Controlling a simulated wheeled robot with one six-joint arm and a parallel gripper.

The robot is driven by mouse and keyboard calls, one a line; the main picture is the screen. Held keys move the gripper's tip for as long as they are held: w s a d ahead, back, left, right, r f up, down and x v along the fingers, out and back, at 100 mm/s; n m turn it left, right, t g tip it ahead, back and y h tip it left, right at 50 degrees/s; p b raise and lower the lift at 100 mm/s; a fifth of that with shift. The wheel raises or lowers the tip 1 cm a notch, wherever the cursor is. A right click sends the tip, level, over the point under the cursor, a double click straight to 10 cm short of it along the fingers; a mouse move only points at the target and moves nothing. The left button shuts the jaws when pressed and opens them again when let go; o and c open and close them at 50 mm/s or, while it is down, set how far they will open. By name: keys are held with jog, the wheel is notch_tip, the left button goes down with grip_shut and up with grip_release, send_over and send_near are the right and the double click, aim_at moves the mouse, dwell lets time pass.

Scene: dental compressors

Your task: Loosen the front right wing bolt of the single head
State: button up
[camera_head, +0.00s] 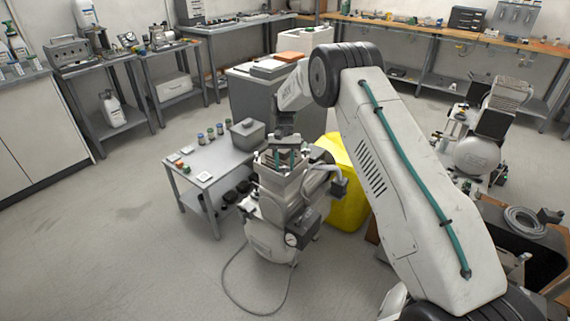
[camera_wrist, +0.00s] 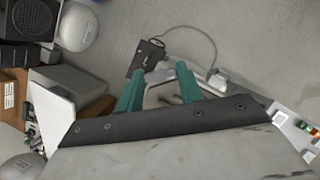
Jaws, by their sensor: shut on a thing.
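The single head compressor (camera_head: 272,222) stands upright on the floor in the middle of the head view, with a gauge and a black box on its front. My gripper (camera_head: 286,157) is down at the top of its head. In the wrist view my gripper (camera_wrist: 161,72) shows two teal fingers, one each side of the metal head. The fingers are shut on a small part at the head's top, at the place of a wing bolt. The bolt itself is too small and hidden to make out, so I cannot tell its turn or height.
A grey side table (camera_head: 205,178) with jars and a grey bin stands close behind left. A yellow bin (camera_head: 343,185) is close on the right. A hose or cable (camera_head: 228,285) lies on the floor in front. Another compressor (camera_head: 478,155) stands at right. The left floor is clear.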

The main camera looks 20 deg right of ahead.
jog(key=shift+n, duration=0.6)
jog(key=shift+r+h, duration=0.1)
jog(key=shift+h, duration=0.2)
jog(key=o, duration=1)
jog(key=v, duration=0.7)
jog(key=shift+w+r, duration=0.25)
jog(key=shift+r, duration=0.05)
